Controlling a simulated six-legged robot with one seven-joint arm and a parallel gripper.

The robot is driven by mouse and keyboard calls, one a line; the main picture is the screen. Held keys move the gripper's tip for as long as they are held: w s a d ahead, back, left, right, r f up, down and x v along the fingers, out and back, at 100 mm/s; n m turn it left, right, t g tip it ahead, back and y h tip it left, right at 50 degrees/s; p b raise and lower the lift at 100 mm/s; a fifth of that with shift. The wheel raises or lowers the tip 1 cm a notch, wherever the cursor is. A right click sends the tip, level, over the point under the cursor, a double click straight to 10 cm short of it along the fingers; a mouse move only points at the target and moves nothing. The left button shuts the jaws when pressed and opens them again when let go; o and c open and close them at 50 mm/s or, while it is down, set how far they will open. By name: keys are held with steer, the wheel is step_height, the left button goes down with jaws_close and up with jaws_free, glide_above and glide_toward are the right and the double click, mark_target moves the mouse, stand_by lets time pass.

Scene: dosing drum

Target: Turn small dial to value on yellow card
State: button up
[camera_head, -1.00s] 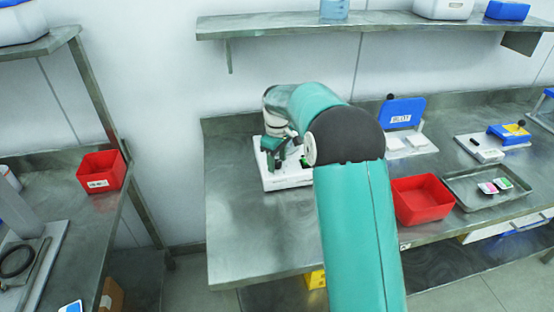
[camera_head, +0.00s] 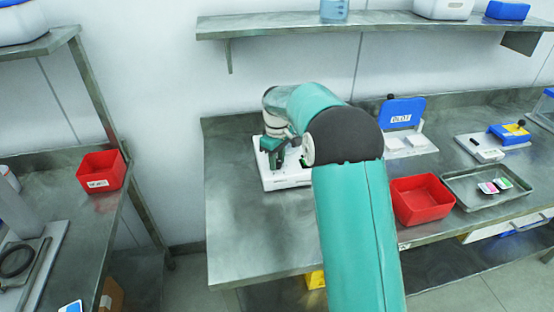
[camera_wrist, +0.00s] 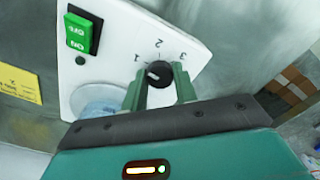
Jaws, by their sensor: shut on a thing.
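The small black dial (camera_wrist: 158,74) sits on a white panel (camera_wrist: 118,30), with the numbers 1, 2 and 3 printed around it. Its white pointer mark faces left, near the 1 side; the exact setting is hard to read. My gripper (camera_wrist: 161,71) has its green fingers on either side of the dial and is shut on it. The yellow card (camera_wrist: 19,84) lies left of the panel, cut by the picture edge; its writing is unreadable. In the head view, the white device (camera_head: 288,180) stands on the table under my gripper (camera_head: 273,163), and my arm partly covers it.
A green on/off switch (camera_wrist: 80,33) and a clear round part (camera_wrist: 97,101) sit beside the dial. On the steel table, a red bin (camera_head: 420,219), a metal tray (camera_head: 462,199) and a blue-backed device (camera_head: 402,112) stand to the right. The table left of the device is clear.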

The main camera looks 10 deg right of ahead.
steer(key=m, duration=0.5)
steer(key=shift+m, duration=0.3)
steer(key=m, duration=0.5)
steer(key=shift+r, duration=0.1)
stand_by(0.3)
steer(key=o, duration=1)
steer(key=shift+c, duration=0.2)
step_height(320, 180, up, 14)
